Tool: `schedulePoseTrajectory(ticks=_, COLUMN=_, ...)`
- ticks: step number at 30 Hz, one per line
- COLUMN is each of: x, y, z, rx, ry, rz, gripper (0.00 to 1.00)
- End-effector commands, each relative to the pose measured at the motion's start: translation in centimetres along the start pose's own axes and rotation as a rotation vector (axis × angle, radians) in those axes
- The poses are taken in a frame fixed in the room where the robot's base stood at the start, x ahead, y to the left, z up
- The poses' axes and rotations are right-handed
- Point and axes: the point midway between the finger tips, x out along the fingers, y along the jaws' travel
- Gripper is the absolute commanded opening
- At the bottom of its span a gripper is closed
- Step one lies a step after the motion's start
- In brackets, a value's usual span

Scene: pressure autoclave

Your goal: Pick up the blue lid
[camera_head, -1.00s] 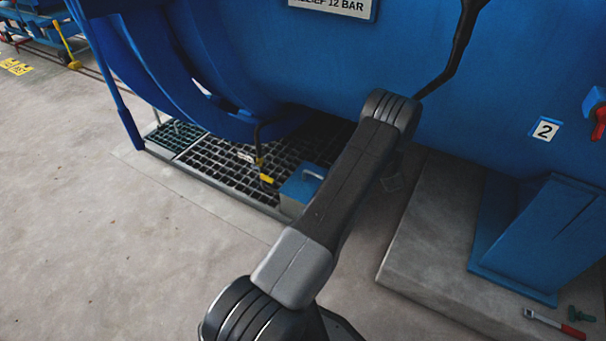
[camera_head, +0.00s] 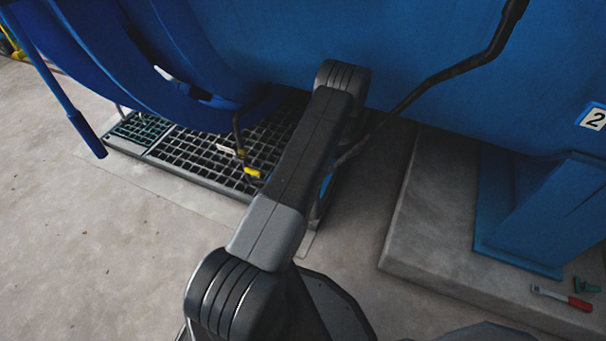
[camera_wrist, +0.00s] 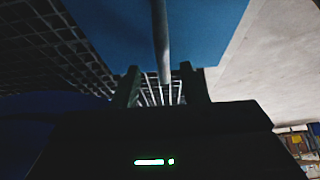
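The blue lid (camera_wrist: 110,30) fills the upper middle of the wrist view, with a grey bar handle (camera_wrist: 160,40) running across it toward my gripper. My gripper (camera_wrist: 160,88) has its two dark fingers apart, one on each side of the handle's near end. There are gaps between handle and fingers, and I see no contact. In the head view my arm covers most of the lid, leaving at most a thin blue sliver beside the arm. My gripper is hidden there too.
A dark floor grating (camera_head: 190,150) lies under the big blue vessel (camera_head: 420,50), with a yellow-tagged item (camera_head: 252,172) on it. A concrete plinth (camera_head: 430,215) with a blue support stands at right, with a red-handled tool (camera_head: 565,298) on it. Bare floor is at left.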

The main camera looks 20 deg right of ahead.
Motion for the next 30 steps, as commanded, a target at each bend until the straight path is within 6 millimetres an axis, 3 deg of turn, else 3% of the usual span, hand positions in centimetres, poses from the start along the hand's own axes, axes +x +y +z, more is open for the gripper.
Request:
schedulePoseTrajectory(ticks=5, x=1.4, y=-0.1, z=-0.1, rx=-0.001, ry=-0.001, rz=0.000, gripper=0.39)
schedulePoseTrajectory(ticks=13, x=5.2, y=-0.5, z=-0.3, rx=-0.001, ry=0.000, rz=-0.001, gripper=0.39)
schedulePoseTrajectory(ticks=21, x=5.4, y=-0.4, z=-0.5, rx=-0.001, ry=0.000, rz=0.001, gripper=0.39)
schedulePoseTrajectory(ticks=27, x=5.4, y=-0.4, z=-0.5, rx=0.000, ry=0.000, rz=0.001, gripper=0.00)
schedulePoseTrajectory(ticks=30, x=5.4, y=-0.4, z=-0.5, rx=-0.001, ry=0.000, rz=0.001, gripper=0.00)
